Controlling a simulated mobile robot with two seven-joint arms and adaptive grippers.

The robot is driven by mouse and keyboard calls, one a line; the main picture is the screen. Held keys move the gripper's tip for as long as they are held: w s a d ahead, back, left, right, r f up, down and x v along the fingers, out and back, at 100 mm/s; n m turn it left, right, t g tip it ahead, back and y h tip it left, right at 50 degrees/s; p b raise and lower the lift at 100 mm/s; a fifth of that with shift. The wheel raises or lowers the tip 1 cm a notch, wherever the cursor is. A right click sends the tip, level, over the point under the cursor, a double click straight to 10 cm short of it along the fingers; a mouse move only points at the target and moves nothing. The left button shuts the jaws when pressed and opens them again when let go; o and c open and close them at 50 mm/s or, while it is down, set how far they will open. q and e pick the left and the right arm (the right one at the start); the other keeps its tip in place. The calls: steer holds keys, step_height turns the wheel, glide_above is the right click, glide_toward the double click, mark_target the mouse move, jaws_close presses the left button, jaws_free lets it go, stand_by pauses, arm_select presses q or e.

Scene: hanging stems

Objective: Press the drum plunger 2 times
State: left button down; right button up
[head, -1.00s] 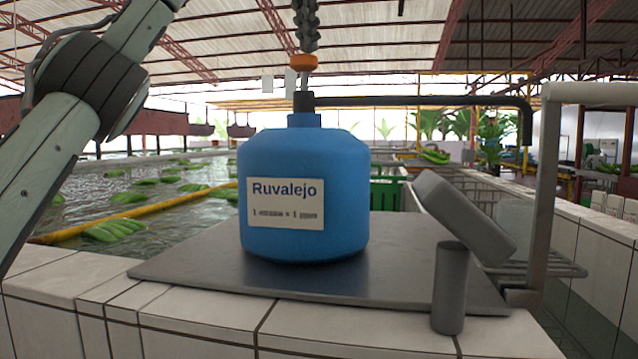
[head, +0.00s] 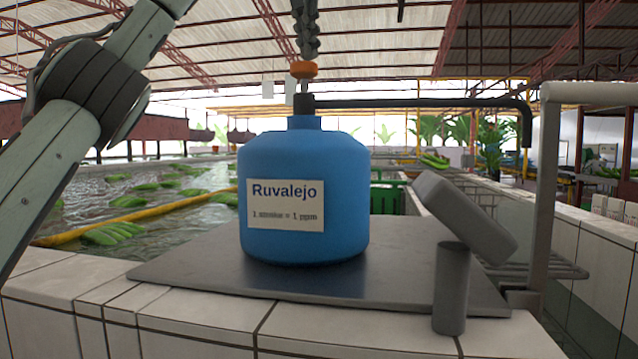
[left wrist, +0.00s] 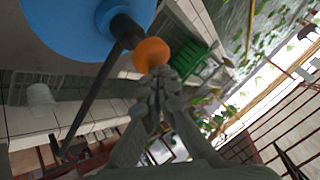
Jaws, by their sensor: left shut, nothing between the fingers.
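The blue drum (head: 304,190) stands upright on a grey plate (head: 200,265), with a "Ruvalejo" label facing me. Its plunger has an orange knob (head: 304,69) above a black collar (head: 303,103), with a short length of shaft showing between them. My left gripper (head: 304,54) points down from above, shut and empty, its fingertips on top of the knob and seemingly touching it. In the left wrist view the shut fingertips (left wrist: 150,88) are against the orange knob (left wrist: 152,54), beside the drum (left wrist: 65,22). My right gripper is not in view.
A black spout pipe (head: 420,101) runs right from the collar and bends down. A tilted grey block (head: 465,215) and a grey cylinder (head: 451,288) are at the plate's right. A pale metal post (head: 545,190) stands beyond. Water with green bananas (head: 112,233) lies left.

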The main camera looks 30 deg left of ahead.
arm_select(q)
steer(key=shift+f+b, duration=0.4)
steer(key=shift+f, duration=0.2)
steer(key=shift+r, duration=0.1)
steer(key=shift+w+a+r+p, duration=0.1)
steer(key=shift+r+p, duration=1)
steer(key=shift+r, duration=0.1)
step_height(320, 180, up, 6)
steer(key=p, duration=0.5)
stand_by(1.7)
